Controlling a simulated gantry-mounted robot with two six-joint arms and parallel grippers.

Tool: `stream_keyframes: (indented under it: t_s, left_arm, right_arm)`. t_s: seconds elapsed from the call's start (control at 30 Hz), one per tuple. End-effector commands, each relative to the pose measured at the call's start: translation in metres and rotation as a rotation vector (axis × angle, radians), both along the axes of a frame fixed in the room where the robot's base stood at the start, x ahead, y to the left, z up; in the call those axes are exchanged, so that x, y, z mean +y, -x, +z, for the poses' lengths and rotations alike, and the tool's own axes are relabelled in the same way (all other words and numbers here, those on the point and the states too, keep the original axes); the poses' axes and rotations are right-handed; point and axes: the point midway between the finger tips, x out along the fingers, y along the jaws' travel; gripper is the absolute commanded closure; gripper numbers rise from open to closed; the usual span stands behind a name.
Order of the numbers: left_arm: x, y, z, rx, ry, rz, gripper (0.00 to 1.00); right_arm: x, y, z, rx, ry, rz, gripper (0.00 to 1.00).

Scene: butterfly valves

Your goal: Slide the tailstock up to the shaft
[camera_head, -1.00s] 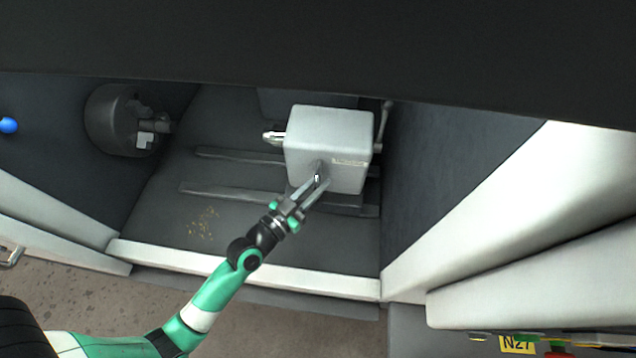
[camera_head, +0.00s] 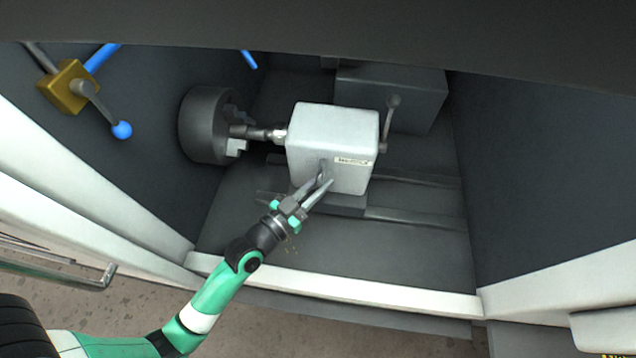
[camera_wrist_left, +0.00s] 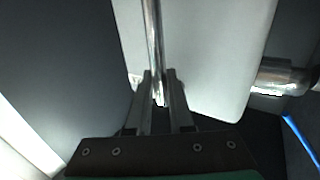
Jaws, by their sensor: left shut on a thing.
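The tailstock (camera_head: 335,135) is a pale grey box standing on the machine's bed rails. It also shows in the wrist view (camera_wrist_left: 205,50). Its short metal tip (camera_head: 280,135) points left at the shaft (camera_head: 252,131), a dark rod sticking out of the round dark chuck (camera_head: 205,125). Tip and shaft end look in line and very close; I cannot tell whether they touch. My left gripper (camera_head: 322,183) is at the tailstock's front face, shut on a shiny metal handle (camera_wrist_left: 153,35), which runs between the fingers. My right gripper is not in view.
A lever with a dark knob (camera_head: 393,101) stands at the tailstock's right side. Bare rails (camera_head: 415,218) lie to its right. A white sill (camera_head: 340,290) crosses the front, and a blue-knobbed lever (camera_head: 121,130) is on the left wall.

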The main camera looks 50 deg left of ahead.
Motion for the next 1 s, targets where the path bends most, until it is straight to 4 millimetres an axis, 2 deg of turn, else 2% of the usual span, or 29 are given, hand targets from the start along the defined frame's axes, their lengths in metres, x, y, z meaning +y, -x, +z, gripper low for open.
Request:
stream_keyframes:
  t_s: [0.4, 0.43, 0.6, 0.87, 1.0]
  left_arm:
    - [0.000, 0.000, 0.000, -0.001, 0.000, -0.001, 1.00]
    - [-0.001, 0.000, 0.000, -0.001, 0.000, -0.002, 0.79]
    - [-0.001, 0.000, 0.000, 0.000, 0.000, -0.002, 0.50]
    - [-0.001, 0.000, 0.000, 0.001, 0.000, -0.001, 0.50]
    - [-0.001, 0.011, -0.002, 0.002, 0.001, 0.000, 0.50]
  right_arm:
    - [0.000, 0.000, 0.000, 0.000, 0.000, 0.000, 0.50]
    - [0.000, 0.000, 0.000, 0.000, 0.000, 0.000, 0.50]
    - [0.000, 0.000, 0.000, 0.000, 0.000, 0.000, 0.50]
    - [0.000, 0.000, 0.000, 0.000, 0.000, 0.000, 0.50]
    - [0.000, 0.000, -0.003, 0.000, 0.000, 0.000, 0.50]
